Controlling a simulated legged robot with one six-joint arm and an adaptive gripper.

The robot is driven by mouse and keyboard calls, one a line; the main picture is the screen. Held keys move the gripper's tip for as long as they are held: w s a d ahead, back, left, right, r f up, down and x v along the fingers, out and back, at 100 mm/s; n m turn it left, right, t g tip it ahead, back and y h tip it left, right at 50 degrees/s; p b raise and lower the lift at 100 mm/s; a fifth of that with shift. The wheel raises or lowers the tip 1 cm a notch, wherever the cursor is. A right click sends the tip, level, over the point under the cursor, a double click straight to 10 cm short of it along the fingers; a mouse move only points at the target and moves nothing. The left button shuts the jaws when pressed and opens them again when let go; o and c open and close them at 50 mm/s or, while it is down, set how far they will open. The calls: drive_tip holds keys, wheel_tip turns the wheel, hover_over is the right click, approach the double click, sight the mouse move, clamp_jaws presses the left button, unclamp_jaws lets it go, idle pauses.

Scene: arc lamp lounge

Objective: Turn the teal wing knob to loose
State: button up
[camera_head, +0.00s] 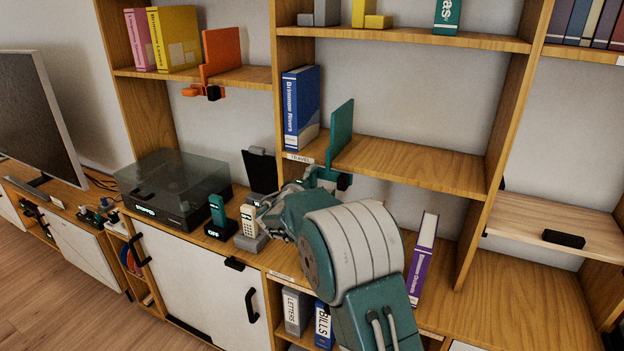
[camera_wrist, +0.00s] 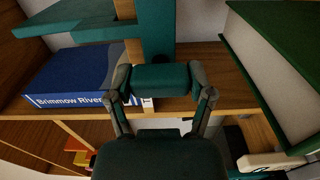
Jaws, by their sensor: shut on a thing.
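The teal bookend (camera_head: 341,128) stands upright on the middle shelf, with its teal clamp (camera_head: 325,174) at the shelf's front edge. In the wrist view the bookend (camera_wrist: 157,25) rises behind my gripper. The teal wing knob (camera_wrist: 160,78) appears as a wide block between my fingers, below the bookend. My gripper (camera_wrist: 163,94) is shut on it, one finger at each end. In the head view my gripper (camera_head: 303,188) is at the clamp, and my wrist largely hides the knob. The knob's turn marking is not readable.
A blue book (camera_head: 301,107) stands left of the bookend; it also shows in the wrist view (camera_wrist: 75,80). A purple book (camera_head: 424,258) leans to the right. The middle shelf (camera_head: 415,166) is clear right of the bookend.

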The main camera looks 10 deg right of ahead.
drive_tip(key=shift+f, duration=0.35)
drive_tip(key=o, duration=1.1)
drive_tip(key=shift+a+r, duration=0.1)
drive_tip(key=shift+r, duration=0.1)
drive_tip(key=shift+s+a, duration=0.15)
drive_tip(key=shift+s, duration=0.05)
drive_tip(key=v, duration=1.1)
drive_tip(key=shift+s+a, duration=0.2)
drive_tip(key=shift+f, duration=0.1)
